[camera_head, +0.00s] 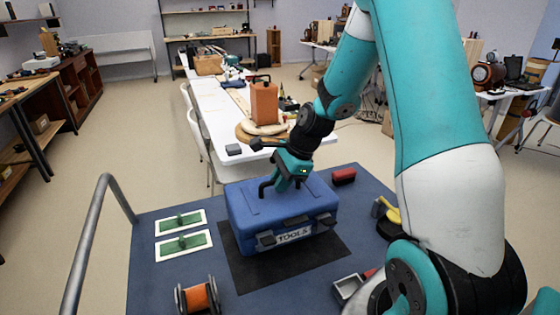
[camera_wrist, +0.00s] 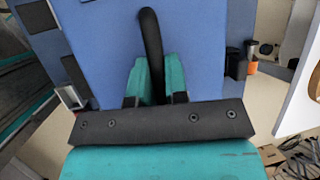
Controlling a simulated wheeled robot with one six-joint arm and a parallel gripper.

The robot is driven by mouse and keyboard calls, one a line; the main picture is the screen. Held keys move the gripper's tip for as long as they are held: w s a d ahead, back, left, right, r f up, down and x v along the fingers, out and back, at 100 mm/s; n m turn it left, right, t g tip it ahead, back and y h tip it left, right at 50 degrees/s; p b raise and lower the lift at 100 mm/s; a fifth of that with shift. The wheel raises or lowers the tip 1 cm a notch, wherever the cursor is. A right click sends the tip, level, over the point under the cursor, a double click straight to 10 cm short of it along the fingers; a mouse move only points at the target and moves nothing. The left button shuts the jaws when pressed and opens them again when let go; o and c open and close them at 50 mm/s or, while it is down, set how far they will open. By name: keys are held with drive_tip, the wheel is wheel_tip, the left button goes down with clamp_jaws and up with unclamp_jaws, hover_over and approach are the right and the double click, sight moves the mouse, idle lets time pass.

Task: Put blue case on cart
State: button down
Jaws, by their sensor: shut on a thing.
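The blue case (camera_head: 283,215), a toolbox marked "TOOLS", rests on or just above a dark square on the blue top of the cart (camera_head: 155,280) in the head view. A small gap under it cannot be told. My gripper (camera_head: 284,182) is above the case and shut on its black handle. In the wrist view the teal fingers of my gripper (camera_wrist: 158,80) close around the black handle (camera_wrist: 151,45), with the blue lid (camera_wrist: 100,50) filling the view behind. The case looks upright.
On the cart lie two green-and-white boards (camera_head: 183,244), an orange spool (camera_head: 198,298), a red block (camera_head: 344,177) and a yellow-handled tool (camera_head: 388,212). A metal rail (camera_head: 88,240) stands at left. A long white table (camera_head: 215,110) with an orange canister (camera_head: 264,103) is behind.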

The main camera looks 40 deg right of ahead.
sight(285, 194)
drive_tip(key=shift+f, duration=3.25)
drive_tip(key=c, duration=1.1)
unclamp_jaws()
drive_tip(key=shift+f, duration=0.1)
